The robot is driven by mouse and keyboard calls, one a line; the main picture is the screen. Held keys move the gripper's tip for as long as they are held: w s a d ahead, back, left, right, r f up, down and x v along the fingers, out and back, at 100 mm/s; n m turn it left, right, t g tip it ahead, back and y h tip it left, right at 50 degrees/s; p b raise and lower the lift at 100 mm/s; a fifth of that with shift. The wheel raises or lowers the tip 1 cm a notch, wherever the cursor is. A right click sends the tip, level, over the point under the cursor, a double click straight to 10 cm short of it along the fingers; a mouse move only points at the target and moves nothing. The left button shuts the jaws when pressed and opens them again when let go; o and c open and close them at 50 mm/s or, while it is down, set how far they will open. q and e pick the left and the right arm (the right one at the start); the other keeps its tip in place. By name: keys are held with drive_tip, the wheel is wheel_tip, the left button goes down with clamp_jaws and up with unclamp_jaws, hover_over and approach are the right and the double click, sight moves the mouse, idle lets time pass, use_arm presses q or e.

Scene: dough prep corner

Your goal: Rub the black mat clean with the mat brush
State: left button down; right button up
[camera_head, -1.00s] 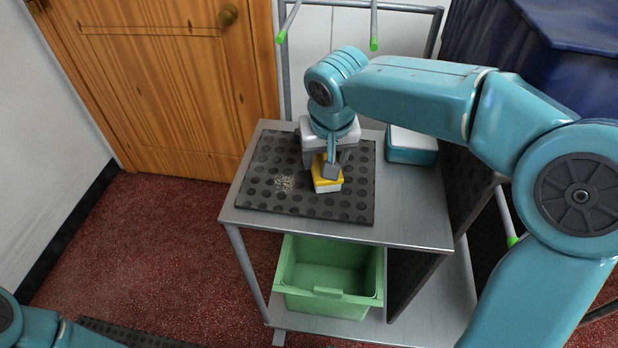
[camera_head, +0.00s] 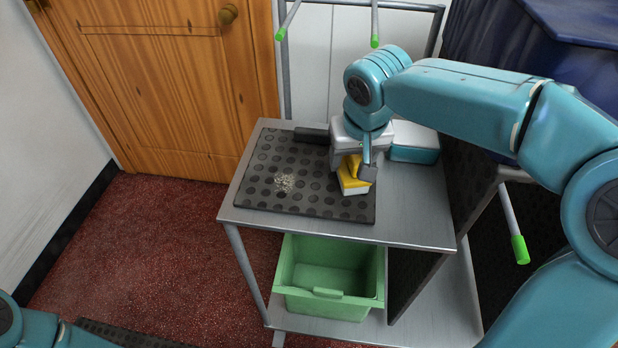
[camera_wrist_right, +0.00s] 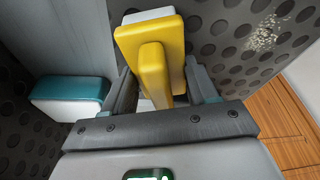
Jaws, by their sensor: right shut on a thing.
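The black mat (camera_head: 258,203), with round bumps, lies on the grey metal table. A patch of pale crumbs (camera_head: 285,182) sits left of its middle; it also shows in the right wrist view (camera_wrist_right: 264,32). The yellow mat brush (camera_head: 352,181) has a white underside and is over the mat's right part. My right gripper (camera_head: 358,172) is shut on its raised yellow grip (camera_wrist_right: 152,72). Whether the brush touches the mat is unclear. The brush is right of the crumbs, apart from them. My left gripper is out of view.
A teal and white box (camera_head: 414,154) stands at the table's back right, beside the gripper. A dark bar (camera_head: 311,134) shows at the mat's back edge. A green bin (camera_head: 325,293) sits on the shelf below. A wooden door (camera_head: 160,90) is behind at left.

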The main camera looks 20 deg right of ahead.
drive_tip(key=shift+w+a+p, duration=0.3)
drive_tip(key=shift+w+a, duration=0.4)
drive_tip(key=shift+a, duration=0.35)
drive_tip(key=shift+w+a+p, duration=0.25)
drive_tip(key=shift+w+a, duration=0.45)
drive_tip(key=shift+a, duration=0.35)
drive_tip(key=shift+s+d+b, duration=0.3)
drive_tip(key=shift+s+d, duration=0.45)
drive_tip(key=shift+d, duration=0.35)
drive_tip(key=shift+r+p, duration=0.55)
drive_tip(key=shift+r, duration=0.1)
